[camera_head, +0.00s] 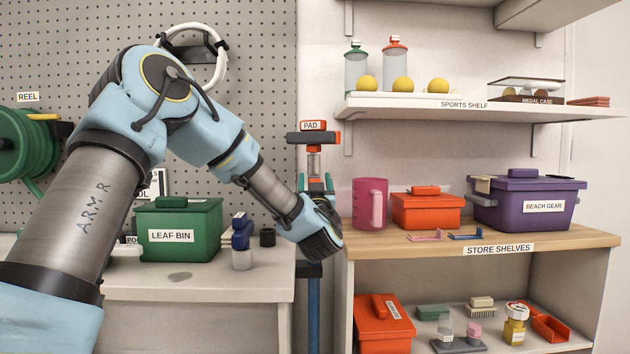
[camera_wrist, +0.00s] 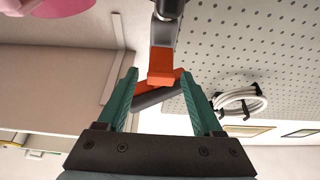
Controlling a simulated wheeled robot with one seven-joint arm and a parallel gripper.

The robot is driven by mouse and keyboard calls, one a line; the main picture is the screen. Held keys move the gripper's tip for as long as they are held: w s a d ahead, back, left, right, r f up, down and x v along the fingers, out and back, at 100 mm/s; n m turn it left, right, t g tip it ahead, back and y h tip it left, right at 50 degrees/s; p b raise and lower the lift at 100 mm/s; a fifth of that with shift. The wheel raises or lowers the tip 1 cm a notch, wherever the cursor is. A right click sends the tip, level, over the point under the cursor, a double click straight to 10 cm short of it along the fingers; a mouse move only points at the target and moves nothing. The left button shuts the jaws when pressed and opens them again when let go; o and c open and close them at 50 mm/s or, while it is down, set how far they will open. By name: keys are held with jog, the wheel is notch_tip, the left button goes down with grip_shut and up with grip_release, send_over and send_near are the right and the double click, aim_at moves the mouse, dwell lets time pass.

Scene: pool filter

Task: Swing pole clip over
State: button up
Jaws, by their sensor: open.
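An orange-and-grey clip (camera_head: 313,138) stands high at the wall edge, above my gripper (camera_head: 315,184). In the wrist view, my gripper (camera_wrist: 158,75) is open, its two green fingers spread to either side of an orange block (camera_wrist: 165,64) and a dark grey bar (camera_wrist: 157,98). These look like parts of the clip; I cannot tell whether either finger touches them. A dark cylinder end (camera_wrist: 169,7) lies beyond the block. A blue pole (camera_head: 314,312) shows below my wrist, which hides part of what is behind it.
The wooden store shelf (camera_head: 440,249) stands close on the right, with a pink jug (camera_head: 370,203) near its left end. The green leaf bin (camera_head: 178,230) is on the left counter. A coiled white hose (camera_wrist: 240,101) hangs on the pegboard.

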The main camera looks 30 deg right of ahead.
jog(key=shift+c, duration=0.4)
grip_shut()
